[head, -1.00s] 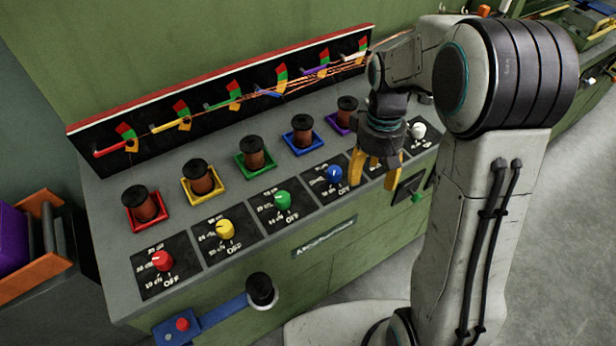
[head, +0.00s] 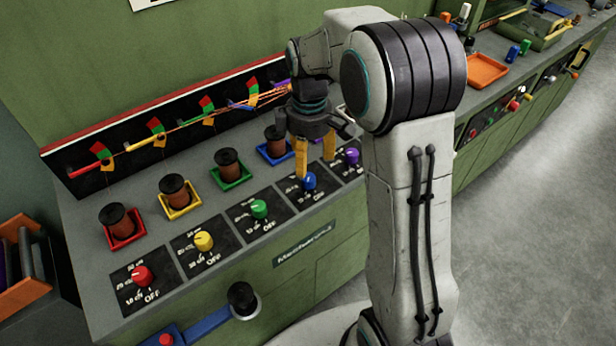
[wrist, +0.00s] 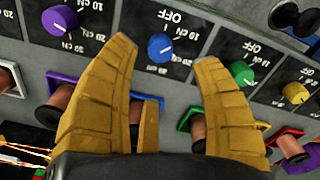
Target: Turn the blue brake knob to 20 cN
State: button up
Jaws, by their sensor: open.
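The blue brake knob (head: 309,181) sits on a black dial plate in the row of knobs on the sloping panel. In the wrist view the blue knob (wrist: 160,47) lies just beyond and between my two fingertips, with OFF and cN marks printed around it. Its white pointer line is small, and I cannot tell exactly which mark it faces. My gripper (head: 315,168) is open, with its yellow fingers pointing down at the blue knob. The fingers (wrist: 165,56) look apart from it, though the exact gap is unclear.
A purple knob (head: 351,157) and a green knob (head: 259,208) flank the blue one. Yellow (head: 203,240) and red (head: 141,275) knobs are further left. Copper spools stand behind them, such as one in a green tray (head: 229,165). Thin orange wires run along the backboard.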

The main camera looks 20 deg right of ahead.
aim_at(309, 177)
jog(key=shift+f, duration=3.7)
grip_shut()
